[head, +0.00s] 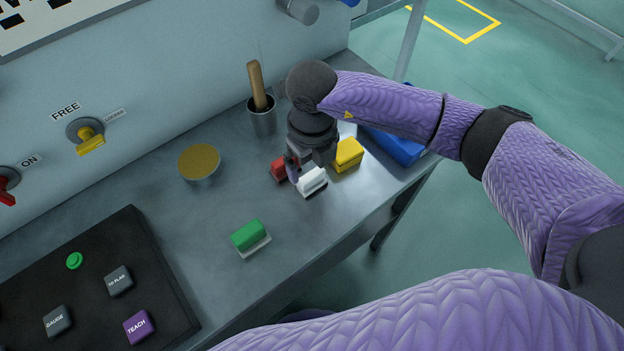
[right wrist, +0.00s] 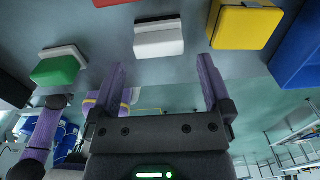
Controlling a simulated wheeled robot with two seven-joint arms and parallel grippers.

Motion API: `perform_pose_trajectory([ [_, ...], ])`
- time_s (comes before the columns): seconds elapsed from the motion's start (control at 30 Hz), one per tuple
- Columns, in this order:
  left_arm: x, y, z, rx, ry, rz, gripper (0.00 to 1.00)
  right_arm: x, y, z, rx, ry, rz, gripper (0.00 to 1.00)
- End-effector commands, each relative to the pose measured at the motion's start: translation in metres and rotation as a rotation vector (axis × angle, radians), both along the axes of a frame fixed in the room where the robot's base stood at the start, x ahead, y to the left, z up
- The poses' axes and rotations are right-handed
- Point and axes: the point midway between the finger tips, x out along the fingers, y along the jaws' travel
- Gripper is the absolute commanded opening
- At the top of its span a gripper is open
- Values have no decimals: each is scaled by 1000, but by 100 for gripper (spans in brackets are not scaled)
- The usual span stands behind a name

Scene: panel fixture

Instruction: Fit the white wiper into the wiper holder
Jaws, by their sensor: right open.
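The white wiper (head: 312,181) lies on the grey bench, a white block with a dark underside edge. It also shows in the right wrist view (right wrist: 158,40), ahead of and roughly between the fingertips. My right gripper (head: 307,166) is open and empty, pointing down just above and behind the white wiper. Its two purple fingers stand apart in the right wrist view (right wrist: 160,66). I cannot tell from these frames which thing is the wiper holder. My left gripper is not clearly seen.
Close by are a red block (head: 279,168), a yellow block (head: 347,155) and a blue bin (head: 400,148). A green block (head: 249,236) lies nearer the front edge. A metal cup with a wooden handle (head: 262,118), a brass-topped round (head: 200,163) and a black button panel (head: 95,290) are also there.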

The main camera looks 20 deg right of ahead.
Motion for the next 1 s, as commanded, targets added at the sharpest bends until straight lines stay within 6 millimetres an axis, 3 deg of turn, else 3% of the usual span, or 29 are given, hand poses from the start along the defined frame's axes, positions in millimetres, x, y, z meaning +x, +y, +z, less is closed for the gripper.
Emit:
perform_pose_trajectory([
  [0.13, -5, 7, -13, 12, 15, -2, 59, -1, 1, -33, 1, 5, 0, 100],
  [0.37, -8, 18, -11, 30, 22, -4, 59, -1, 1, -34, 3, 0, 2, 98],
  [0.77, -2, 12, -11, 21, 9, -2, 59, -1, 1, -34, 3, 0, 2, 13],
  [0.93, 2, 10, -11, 17, 2, -1, 59, -1, 1, -33, 3, 0, 2, 11],
  [1.0, 2, 10, -7, 16, -1, 0, 59, 0, 1, -23, 4, -1, 2, 10],
])
